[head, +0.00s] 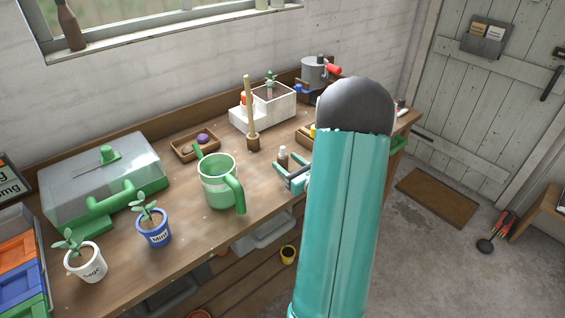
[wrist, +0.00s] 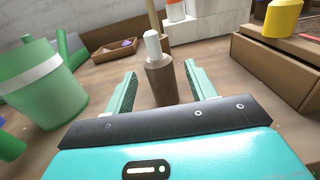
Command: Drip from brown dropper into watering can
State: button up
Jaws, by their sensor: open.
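The brown dropper (wrist: 160,80) is an upright brown bottle with a white top, standing on the bench. It also shows in the head view (head: 282,160), partly hidden by my gripper. My gripper (head: 291,177) is open, low over the bench. In the wrist view its fingers (wrist: 161,88) lie on either side of the dropper, with gaps visible.
A wooden stick in a brown base (head: 252,142) stands just behind the dropper. A white planter box (head: 272,105) and a small wooden tray (head: 196,148) are farther back. A cardboard-coloured box (wrist: 270,68) is close on the right. Two potted plants stand at the left.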

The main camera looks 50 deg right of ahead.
jog(key=w, duration=0.3)
jog(key=shift+d, duration=0.2)
jog(key=shift+s, duration=0.1)
jog(key=c, duration=1)
jog(key=shift+c, duration=0.3)
jog(key=shift+r, duration=0.1)
